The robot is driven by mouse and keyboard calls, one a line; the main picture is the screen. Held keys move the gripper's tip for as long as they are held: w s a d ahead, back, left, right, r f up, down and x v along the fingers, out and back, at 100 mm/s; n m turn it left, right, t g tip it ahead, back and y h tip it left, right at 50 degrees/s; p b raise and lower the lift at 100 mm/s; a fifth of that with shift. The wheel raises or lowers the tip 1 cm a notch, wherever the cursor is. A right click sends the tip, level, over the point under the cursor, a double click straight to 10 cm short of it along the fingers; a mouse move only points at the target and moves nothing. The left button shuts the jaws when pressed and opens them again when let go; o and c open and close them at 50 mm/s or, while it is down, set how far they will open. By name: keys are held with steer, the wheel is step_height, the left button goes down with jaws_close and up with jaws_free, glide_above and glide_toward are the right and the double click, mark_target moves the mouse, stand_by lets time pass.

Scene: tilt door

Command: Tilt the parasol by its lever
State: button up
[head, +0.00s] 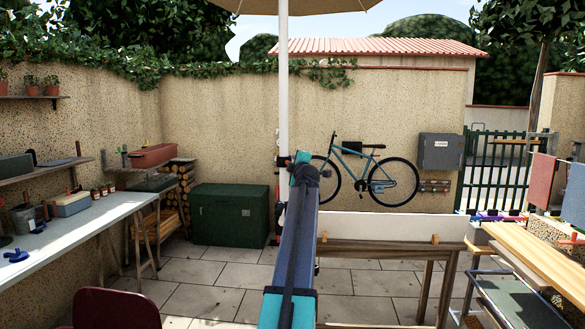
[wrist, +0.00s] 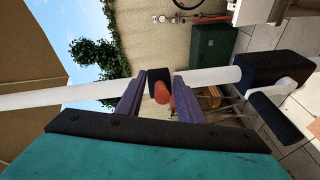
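The parasol's white pole (head: 284,95) stands upright in the head view, under its beige canopy (head: 300,5). In the wrist view the white pole (wrist: 75,95) runs across sideways, with the canopy (wrist: 30,60) at left. A lever with a red grip (wrist: 163,94) and a black mount (wrist: 158,76) sits at the pole. My gripper (wrist: 160,88) is open, its two purple fingers on either side of the red grip, with small gaps visible. In the head view my arm hides most of the gripper and the lever.
A dark housing with a white crank arm (wrist: 268,92) is on the pole lower down. A wooden table (head: 385,250) stands right of my arm, a workbench (head: 75,230) at left. A green box (head: 230,215) and bicycle (head: 370,175) are by the back wall.

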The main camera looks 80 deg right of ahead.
steer(key=shift+w, duration=0.1)
steer(key=shift+a, duration=0.75)
steer(key=b+v, duration=0.3)
steer(key=v, duration=0.9)
steer(key=shift+s, duration=0.45)
steer(key=shift+a, duration=0.1)
